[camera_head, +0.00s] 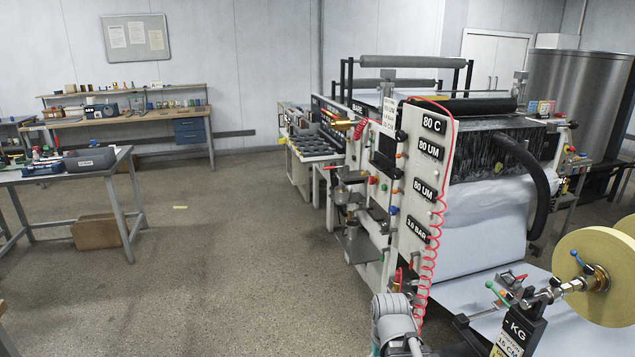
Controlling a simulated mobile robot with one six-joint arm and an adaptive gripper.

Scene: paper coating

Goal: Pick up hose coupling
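I cannot single out the hose coupling with certainty. A small brass-coloured fitting (341,125) sits at the upper left of the coating machine (405,190), near a red coiled piece. Small metal and coloured fittings (375,195) line the machine's near left side, too small to tell apart. A red coiled hose (433,235) hangs down the white front panel. A grey part of my arm shows at the bottom centre. My gripper is not visible, so its state does not show.
A paper roll (595,275) on a shaft stands at the lower right. A grey table (105,165) with tools is at left, a cardboard box (97,232) under it. A wooden workbench (130,121) stands at the back wall. The floor (235,250) between table and machine is open.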

